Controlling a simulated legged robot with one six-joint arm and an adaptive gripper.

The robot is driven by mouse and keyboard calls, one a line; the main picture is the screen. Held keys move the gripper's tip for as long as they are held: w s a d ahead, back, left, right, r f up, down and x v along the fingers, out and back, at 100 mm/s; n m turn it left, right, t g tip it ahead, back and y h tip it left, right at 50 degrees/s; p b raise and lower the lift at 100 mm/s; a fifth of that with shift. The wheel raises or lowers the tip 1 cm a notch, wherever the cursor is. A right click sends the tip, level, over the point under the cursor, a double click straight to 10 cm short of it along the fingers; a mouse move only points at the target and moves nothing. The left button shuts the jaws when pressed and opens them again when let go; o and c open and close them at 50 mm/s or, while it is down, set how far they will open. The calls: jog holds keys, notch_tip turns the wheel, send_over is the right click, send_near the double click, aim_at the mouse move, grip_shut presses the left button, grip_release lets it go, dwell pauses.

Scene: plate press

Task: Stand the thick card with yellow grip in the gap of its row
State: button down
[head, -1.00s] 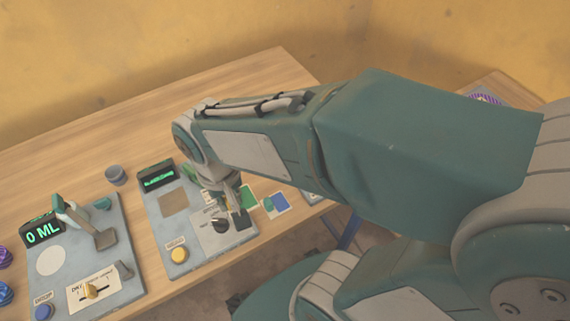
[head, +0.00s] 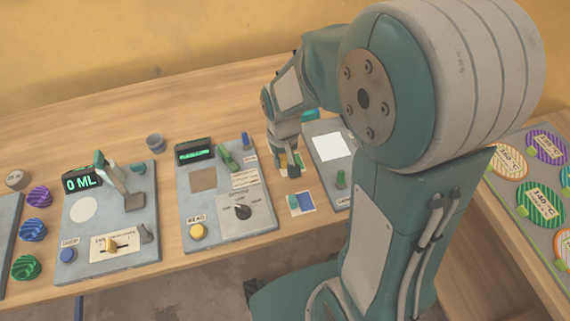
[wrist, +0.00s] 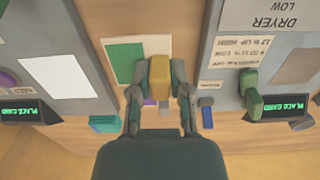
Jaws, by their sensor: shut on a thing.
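In the wrist view my gripper (wrist: 160,82) is shut on the yellow grip (wrist: 160,70) of the card. The card's body is mostly hidden, and I cannot tell whether it touches the table. The grip is beside a green patch (wrist: 125,62) with a white border. In the head view my gripper (head: 291,170) points down, low over the table between two grey panels. A teal block (wrist: 105,123) and a small blue block (wrist: 207,115) stand on either side of the gripper. I cannot make out for certain which gap belongs to the card.
Another panel with a white square (head: 334,146) stands close on the right. A blue patch (head: 303,200) lies in front. Striped discs (head: 545,198) lie on a board far right.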

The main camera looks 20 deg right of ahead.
aim_at(282, 167)
jog(key=shift+w+a+f, duration=0.15)
jog(key=shift+w+f, duration=0.35)
jog(key=shift+f, duration=0.1)
notch_tip(282, 167, down, 3)
jog(key=shift+w+a+f, duration=0.15)
jog(key=shift+d+f, duration=0.15)
jog(key=shift+d, duration=0.3)
jog(key=c, duration=0.7)
grip_release()
jog(key=shift+a, duration=0.1)
jog(key=shift+c, duration=0.2)
jog(key=shift+o, duration=0.8)
jog(key=shift+a, duration=0.25)
